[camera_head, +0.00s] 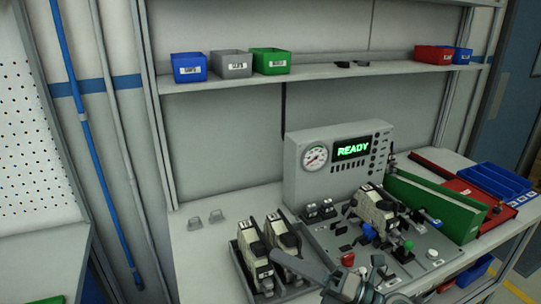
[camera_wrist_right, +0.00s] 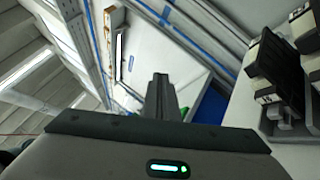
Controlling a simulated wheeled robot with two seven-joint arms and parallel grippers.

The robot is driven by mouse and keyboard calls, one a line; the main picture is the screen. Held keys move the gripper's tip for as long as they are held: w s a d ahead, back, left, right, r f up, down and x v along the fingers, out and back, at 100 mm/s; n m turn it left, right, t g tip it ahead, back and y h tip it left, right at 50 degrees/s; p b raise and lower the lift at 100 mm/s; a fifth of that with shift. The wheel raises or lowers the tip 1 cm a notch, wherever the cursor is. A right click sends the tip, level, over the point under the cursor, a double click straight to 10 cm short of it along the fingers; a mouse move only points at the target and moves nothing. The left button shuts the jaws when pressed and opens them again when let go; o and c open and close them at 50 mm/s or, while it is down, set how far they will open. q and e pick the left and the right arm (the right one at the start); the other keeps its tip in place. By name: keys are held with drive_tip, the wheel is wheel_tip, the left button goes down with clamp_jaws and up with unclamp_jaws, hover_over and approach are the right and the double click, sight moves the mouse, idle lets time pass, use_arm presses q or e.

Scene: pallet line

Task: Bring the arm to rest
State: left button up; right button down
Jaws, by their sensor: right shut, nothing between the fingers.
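A similar device (camera_head: 376,210) sits on the grey test fixture (camera_head: 325,240). My left gripper is not in view.
A grey console (camera_head: 300,178) with a gauge and a lit "READY" display stands behind the fixture. Green (camera_head: 440,205) and blue (camera_head: 495,180) bins stand at the right. A shelf (camera_head: 330,72) with small bins runs above. The bench's left part is mostly clear.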

drive_tip(key=w+d+f+m+t+h, duration=0.1)
drive_tip(key=w+d+m+t+h, duration=0.2)
drive_tip(key=d+m+t+h, duration=1.15)
drive_tip(key=s+d+f+m+g+h, duration=0.2)
drive_tip(key=s+d+f+m+g, duration=0.15)
drive_tip(key=f+m, duration=0.35)
drive_tip(key=s+d+f+m+g+h, duration=0.25)
drive_tip(key=f+m+g, duration=0.25)
drive_tip(key=f+m, duration=0.3)
drive_tip(key=s+f+m+g, duration=0.2)
drive_tip(key=s+f+g, duration=0.25)
drive_tip(key=s, duration=0.45)
drive_tip(key=s+a+f+m+g, duration=0.1)
drive_tip(key=s+f+g, duration=0.2)
drive_tip(key=s+f, duration=0.4)
drive_tip(key=s+f+m+g, duration=0.2)
drive_tip(key=s+f+g, duration=0.2)
drive_tip(key=s, duration=0.6)
wheel_tip(320, 180, down, 28)
drive_tip(key=b, duration=0.2)
drive_tip(key=s+d+f+g+b, duration=0.2)
drive_tip(key=s+d+f, duration=0.1)
drive_tip(key=s+f, duration=1.5)
wheel_tip(320, 180, down, 4)
drive_tip(key=shift+s+r, duration=0.15)
drive_tip(key=shift+s, duration=0.25)
